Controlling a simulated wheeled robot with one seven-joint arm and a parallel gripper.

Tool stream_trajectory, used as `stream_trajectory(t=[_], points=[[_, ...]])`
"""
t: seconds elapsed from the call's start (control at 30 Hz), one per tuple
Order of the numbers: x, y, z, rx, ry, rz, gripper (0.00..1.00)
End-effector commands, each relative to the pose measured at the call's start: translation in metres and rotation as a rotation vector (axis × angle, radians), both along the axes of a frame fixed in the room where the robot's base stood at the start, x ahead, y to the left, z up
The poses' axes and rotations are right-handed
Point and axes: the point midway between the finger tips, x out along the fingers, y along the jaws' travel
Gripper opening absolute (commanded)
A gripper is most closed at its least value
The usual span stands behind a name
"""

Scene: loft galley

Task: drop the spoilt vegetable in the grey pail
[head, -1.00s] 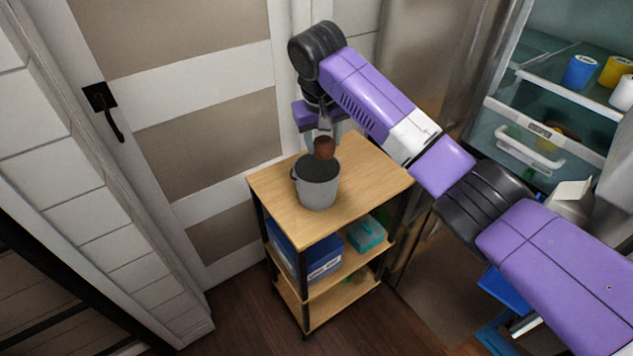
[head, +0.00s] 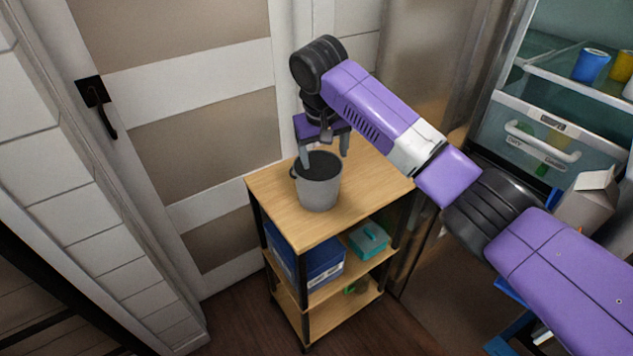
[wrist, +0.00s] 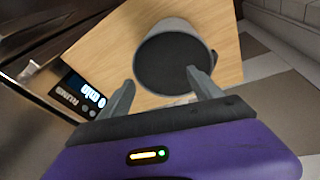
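The grey pail (head: 318,190) stands upright on the top board of a small wooden trolley; it also shows in the wrist view (wrist: 203,40). My gripper (head: 325,158) is just above the pail, its two fingers spread wide with nothing between them. In the wrist view the open fingers (wrist: 160,78) point toward the pail's near rim. The pail's inside looks dark, and I cannot make out anything in it. The brown vegetable is not visible in either view now.
The wooden trolley (head: 268,198) has free top space right of the pail. Its shelves hold a blue bin (head: 322,268), a teal box (head: 368,240) and a small green thing (head: 356,286). A panelled door (head: 200,80) stands behind; an open fridge (head: 560,110) is at right.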

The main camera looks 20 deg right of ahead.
Motion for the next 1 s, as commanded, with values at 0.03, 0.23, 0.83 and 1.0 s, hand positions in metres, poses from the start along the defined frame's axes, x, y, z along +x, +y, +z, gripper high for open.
stream_trajectory(t=[0.03, 0.23, 0.83, 1.0], points=[[0.000, 0.000, 0.000, 0.000, 0.000, 0.000, 0.74], [0.000, 0.000, 0.000, 0.000, 0.000, 0.000, 0.74], [-0.018, 0.011, 0.071, 0.001, -0.001, 0.000, 0.74], [-0.019, 0.011, 0.075, 0.000, 0.001, 0.000, 0.74]])
